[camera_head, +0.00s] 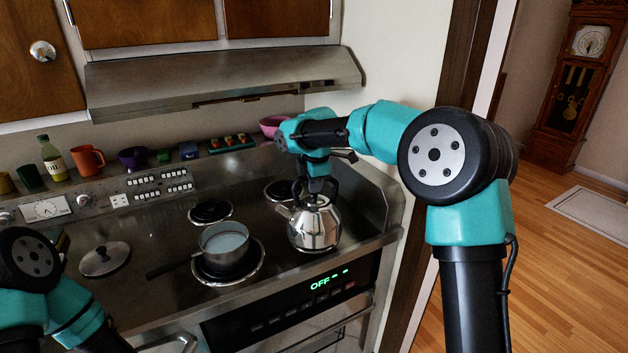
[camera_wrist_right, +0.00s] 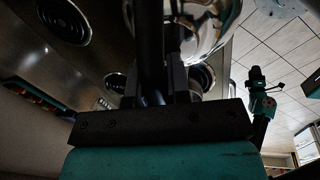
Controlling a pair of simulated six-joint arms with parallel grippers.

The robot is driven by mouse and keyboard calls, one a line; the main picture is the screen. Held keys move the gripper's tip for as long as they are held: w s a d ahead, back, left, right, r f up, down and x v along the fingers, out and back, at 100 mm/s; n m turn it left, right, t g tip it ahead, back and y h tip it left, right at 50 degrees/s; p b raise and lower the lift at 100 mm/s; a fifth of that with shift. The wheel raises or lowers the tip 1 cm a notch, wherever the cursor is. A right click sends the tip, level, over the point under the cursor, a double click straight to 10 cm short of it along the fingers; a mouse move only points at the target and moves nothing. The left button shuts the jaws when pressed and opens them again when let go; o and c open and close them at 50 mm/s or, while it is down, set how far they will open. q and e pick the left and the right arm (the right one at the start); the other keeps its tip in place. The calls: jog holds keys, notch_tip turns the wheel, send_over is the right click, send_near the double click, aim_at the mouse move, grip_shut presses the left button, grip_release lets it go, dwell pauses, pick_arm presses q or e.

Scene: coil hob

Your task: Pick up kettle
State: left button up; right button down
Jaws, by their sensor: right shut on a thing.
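The kettle (camera_head: 314,228) is shiny metal with a dark handle and a spout pointing left. It stands upright at the right front of the hob; I cannot tell if its base touches the surface. My right gripper (camera_head: 316,188) comes down from above and is shut on the kettle's handle. In the right wrist view, the kettle's metal body (camera_wrist_right: 210,28) shows past the gripper (camera_wrist_right: 165,85), with its lower part cut off. My left arm comes in at the lower left of the head view, but its gripper is not in view.
A saucepan (camera_head: 226,245) with pale liquid sits on the front coil, left of the kettle. A pan lid (camera_head: 105,259) lies further left. Empty coils (camera_head: 211,211) are behind. Cups and a bottle (camera_head: 52,158) line the back ledge under the range hood (camera_head: 220,80).

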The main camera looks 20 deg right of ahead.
jog(key=s+a+r, duration=0.1)
jog(key=s+a, duration=0.2)
jog(key=s, duration=0.8)
jog(key=shift+s+a+r, duration=0.15)
jog(key=shift+s+a, duration=0.05)
jog(key=shift+s, duration=0.2)
